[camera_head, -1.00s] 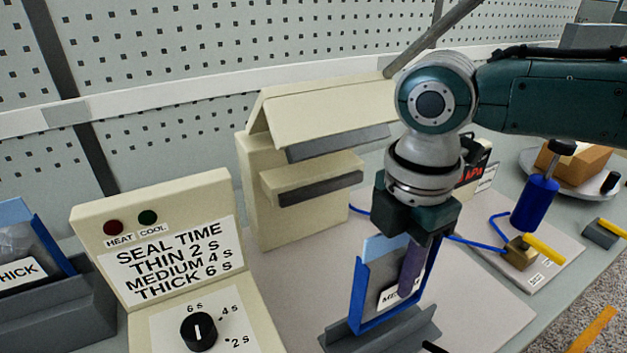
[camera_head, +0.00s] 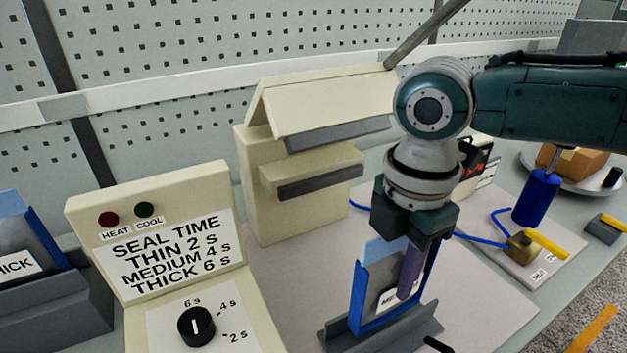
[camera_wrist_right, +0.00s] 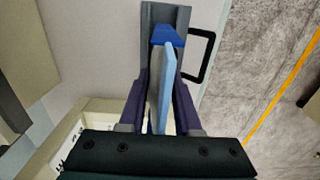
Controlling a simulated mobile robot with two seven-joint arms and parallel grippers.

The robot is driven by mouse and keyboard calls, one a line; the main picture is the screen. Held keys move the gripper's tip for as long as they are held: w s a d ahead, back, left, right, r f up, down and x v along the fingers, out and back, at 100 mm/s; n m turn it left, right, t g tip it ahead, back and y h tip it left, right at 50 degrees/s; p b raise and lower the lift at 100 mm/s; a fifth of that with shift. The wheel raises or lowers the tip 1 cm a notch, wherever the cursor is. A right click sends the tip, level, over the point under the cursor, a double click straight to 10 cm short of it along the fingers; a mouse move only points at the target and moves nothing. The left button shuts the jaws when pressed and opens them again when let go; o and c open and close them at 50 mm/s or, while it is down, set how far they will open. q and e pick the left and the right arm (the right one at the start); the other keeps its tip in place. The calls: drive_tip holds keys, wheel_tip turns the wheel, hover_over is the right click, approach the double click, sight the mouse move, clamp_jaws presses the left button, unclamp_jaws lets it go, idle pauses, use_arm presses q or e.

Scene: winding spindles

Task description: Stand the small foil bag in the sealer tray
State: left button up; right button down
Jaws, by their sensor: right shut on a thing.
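A grey foil bag (camera_head: 383,277) with a light-blue upper edge stands upright in a blue frame (camera_head: 356,297) on a grey tray (camera_head: 400,335). The front label is partly hidden; only its first letters, "ME", show. My right gripper (camera_head: 411,270) comes down from above and is shut on the bag's upper part, its purple finger covering the bag's right side. In the right wrist view, the light-blue edge (camera_wrist_right: 167,75) lies between the two purple fingers, above the grey tray (camera_wrist_right: 155,18). Whether the bag's bottom touches the tray is hidden. My left gripper is not in view.
The cream sealer (camera_head: 262,190) stands behind. A dial panel (camera_head: 160,245) stands front left. A bag labelled "THICK" (camera_head: 15,267) sits in another grey holder (camera_head: 70,310) at far left. A blue cylinder (camera_head: 537,197) and yellow-handled valve (camera_head: 546,243) stand right.

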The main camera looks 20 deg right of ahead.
sight(402, 245)
drive_tip(key=shift+f+b, duration=0.7)
drive_tip(key=shift+f, duration=0.3)
drive_tip(key=shift+f+b, duration=0.65)
drive_tip(key=shift+f, duration=0.25)
drive_tip(key=c, duration=0.5)
unclamp_jaws()
drive_tip(key=shift+r, duration=0.1)
wheel_tip(402, 245, up, 10)
drive_tip(key=shift+f+p, duration=0.15)
drive_tip(key=shift+p, duration=0.25)
